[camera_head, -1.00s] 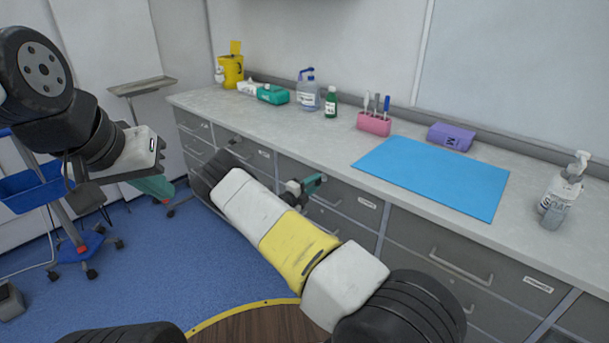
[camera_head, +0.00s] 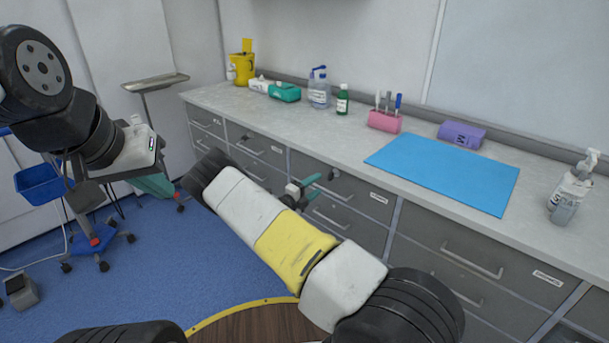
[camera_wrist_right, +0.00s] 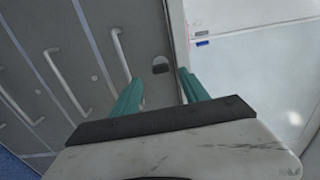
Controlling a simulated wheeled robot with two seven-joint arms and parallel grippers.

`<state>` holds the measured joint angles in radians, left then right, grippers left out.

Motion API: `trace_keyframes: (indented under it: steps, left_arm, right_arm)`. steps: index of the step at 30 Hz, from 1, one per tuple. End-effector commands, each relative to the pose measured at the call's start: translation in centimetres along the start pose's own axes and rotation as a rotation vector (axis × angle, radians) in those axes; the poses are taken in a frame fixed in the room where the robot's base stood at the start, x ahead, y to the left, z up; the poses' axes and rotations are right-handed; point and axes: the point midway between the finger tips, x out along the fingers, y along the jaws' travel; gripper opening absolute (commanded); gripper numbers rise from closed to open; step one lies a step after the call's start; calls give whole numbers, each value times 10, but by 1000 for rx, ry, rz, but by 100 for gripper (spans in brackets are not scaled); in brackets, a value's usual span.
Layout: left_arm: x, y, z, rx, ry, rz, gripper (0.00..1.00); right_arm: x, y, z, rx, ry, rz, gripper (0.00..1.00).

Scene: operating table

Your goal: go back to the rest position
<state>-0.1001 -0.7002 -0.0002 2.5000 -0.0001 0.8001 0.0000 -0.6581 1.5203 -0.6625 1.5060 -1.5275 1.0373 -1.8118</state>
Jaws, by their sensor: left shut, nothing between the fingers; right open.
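My left gripper (camera_head: 157,186) is at the left of the head view, below the white hand of my left arm. Its teal fingers are partly hidden, shut and empty. My right gripper (camera_head: 308,187) shows its teal fingertips past my right forearm, in front of the grey drawers. It is open and empty. In the right wrist view my right gripper (camera_wrist_right: 160,88) has its two teal fingers apart, with nothing between them.
Grey drawers (camera_head: 350,195) stand close to my right arm. A blue-trayed trolley (camera_head: 42,185) and a metal stand (camera_head: 155,82) are at left.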

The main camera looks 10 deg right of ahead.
Motion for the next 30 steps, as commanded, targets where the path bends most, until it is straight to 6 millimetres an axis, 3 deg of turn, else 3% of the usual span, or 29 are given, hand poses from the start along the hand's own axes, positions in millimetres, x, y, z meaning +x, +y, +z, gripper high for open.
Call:
trace_keyframes:
  steps: [14, 17, 22, 30]
  left_arm:
    - [0, 0, 0, 0, 0, 0, 0]
    - [0, 0, 0, 0, 0, 0, 0]
    - [0, 0, 0, 0, 0, 0, 0]
    - [0, 0, 0, 0, 0, 0, 0]
  right_arm:
    - [1, -7, -9, 46, 33, 16, 53]
    - [6, -24, -26, 178, 116, 60, 53]
    - [8, -63, -78, 568, 367, 169, 53]
    - [-25, -117, -148, 1212, 807, 284, 53]
